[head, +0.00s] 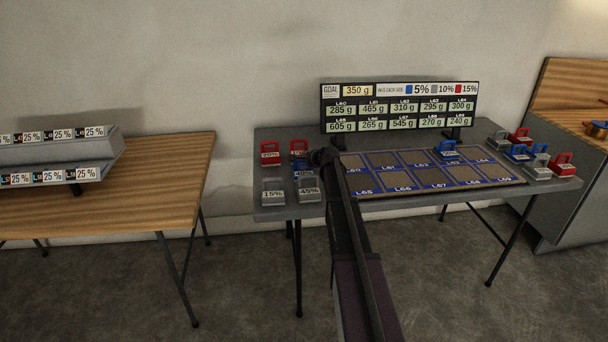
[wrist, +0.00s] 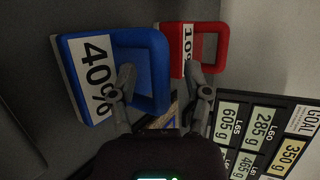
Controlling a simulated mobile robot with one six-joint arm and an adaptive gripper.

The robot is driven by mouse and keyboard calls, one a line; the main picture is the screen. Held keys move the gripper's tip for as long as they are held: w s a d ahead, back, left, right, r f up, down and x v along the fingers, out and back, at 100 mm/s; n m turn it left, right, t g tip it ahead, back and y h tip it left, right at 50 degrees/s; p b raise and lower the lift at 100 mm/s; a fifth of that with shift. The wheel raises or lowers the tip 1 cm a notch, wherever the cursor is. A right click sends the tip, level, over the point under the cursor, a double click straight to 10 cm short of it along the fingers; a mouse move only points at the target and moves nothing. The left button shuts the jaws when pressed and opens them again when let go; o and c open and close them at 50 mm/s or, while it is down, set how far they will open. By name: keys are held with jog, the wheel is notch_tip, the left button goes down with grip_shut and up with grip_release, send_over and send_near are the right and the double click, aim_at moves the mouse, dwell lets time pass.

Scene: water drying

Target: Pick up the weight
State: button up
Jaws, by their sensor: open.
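In the wrist view a blue weight (wrist: 105,62) marked 40% has a looped handle, which lies between my open fingers. My gripper (wrist: 160,72) holds nothing; whether a finger touches the handle I cannot tell. A red weight (wrist: 205,42) marked 10% stands just beside the blue one. In the head view my gripper (head: 322,157) is over the left part of the grey table, and the blue weight (head: 301,165) shows partly, behind other weights. Another red weight (head: 270,150) marked 20% and clear-grey weights marked 15% (head: 272,190) and 45% (head: 308,190) stand around it.
A dark board with numbered cells (head: 430,185) covers the table's middle, with a blue-handled weight (head: 447,150) on it. A goal sign (head: 398,106) reading 350 g stands behind. More weights (head: 538,163) crowd the right end. A wooden table (head: 170,175) stands at left.

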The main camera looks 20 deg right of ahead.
dwell(0.4)
grip_shut()
jog(key=shift+r, duration=0.1)
jog(key=shift+r, duration=0.15)
notch_tip(320, 180, up, 3)
jog(key=p, duration=0.3)
jog(key=s+d+r+p, duration=0.1)
jog(key=s+d+p, duration=0.1)
jog(key=s+d, duration=0.7)
jog(key=s, duration=0.4)
jog(key=shift+r, duration=0.3)
jog(key=shift+d, duration=0.1)
